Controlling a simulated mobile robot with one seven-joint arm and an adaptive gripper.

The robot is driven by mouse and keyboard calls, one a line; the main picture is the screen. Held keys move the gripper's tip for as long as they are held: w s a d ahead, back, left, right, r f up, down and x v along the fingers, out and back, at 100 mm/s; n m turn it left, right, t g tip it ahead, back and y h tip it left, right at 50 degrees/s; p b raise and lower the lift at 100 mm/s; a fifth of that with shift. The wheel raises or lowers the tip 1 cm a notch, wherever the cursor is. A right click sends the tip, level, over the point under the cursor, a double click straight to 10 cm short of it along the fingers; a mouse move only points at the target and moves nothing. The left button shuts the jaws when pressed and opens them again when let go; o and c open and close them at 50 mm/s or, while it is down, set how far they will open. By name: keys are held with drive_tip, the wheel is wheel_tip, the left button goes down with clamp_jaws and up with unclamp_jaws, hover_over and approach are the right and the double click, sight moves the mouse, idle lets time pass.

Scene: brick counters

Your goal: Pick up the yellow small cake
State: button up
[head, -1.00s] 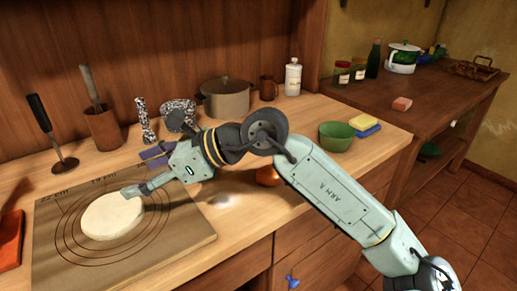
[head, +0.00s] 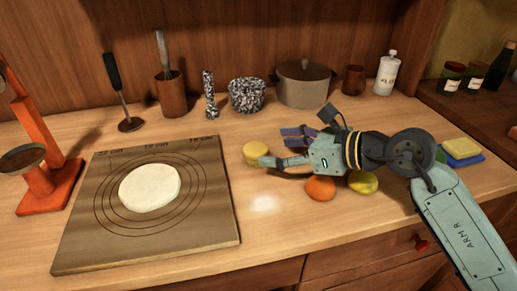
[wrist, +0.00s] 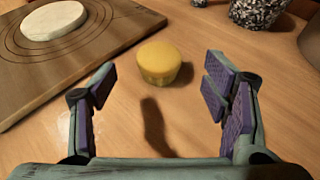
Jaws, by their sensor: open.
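The yellow small cake (head: 256,152) sits upright on the wooden counter, just right of the pastry board. In the wrist view the cake (wrist: 159,62) stands ahead of my gripper (wrist: 158,95), roughly centred between the two fingers and a little beyond their tips. My gripper (head: 270,165) is open and empty, low over the counter, with its fingers pointing left towards the cake. In the head view the near finger seems to overlap the cake's right edge; in the wrist view there is a gap.
A pastry board (head: 220,215) with a round of dough (head: 150,187) lies to the left. An orange (head: 320,188) and a yellow fruit (head: 363,183) lie beside my arm. A speckled pot (head: 246,95) and a lidded pot (head: 304,83) stand behind. The front counter edge is clear.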

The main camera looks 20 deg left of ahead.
sight(264, 150)
drive_tip(key=p+x, duration=0.2)
drive_tip(key=x, duration=0.3)
drive_tip(key=shift+s+p, duration=0.15)
drive_tip(key=shift+p, duration=0.15)
drive_tip(key=shift+a+f, duration=0.2)
drive_tip(key=shift+f, duration=0.1)
drive_tip(key=c, duration=1.2)
